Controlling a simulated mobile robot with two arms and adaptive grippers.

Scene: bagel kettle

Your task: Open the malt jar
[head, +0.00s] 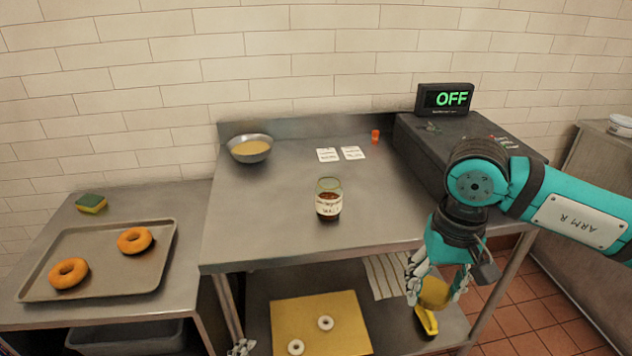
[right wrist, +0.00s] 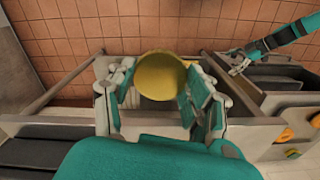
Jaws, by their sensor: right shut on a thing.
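The malt jar (head: 328,205) stands upright on the steel table in the head view. It is clear glass with dark contents and a pale label, and its top shows no lid. My right gripper (head: 437,288) is beyond the table's front edge, right of the jar and apart from it. It is shut on a round yellow lid (head: 435,293), which shows as a disc between the fingers in the right wrist view (right wrist: 160,76). My left gripper (head: 241,348) shows only partly at the bottom of the head view; its jaw state is unclear.
A bowl (head: 250,149), two white cards (head: 340,154) and a small orange-red item (head: 375,136) are at the table's back. A dark appliance (head: 455,140) reads OFF. A tray with two bagels (head: 134,240) is left. The table around the jar is clear.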

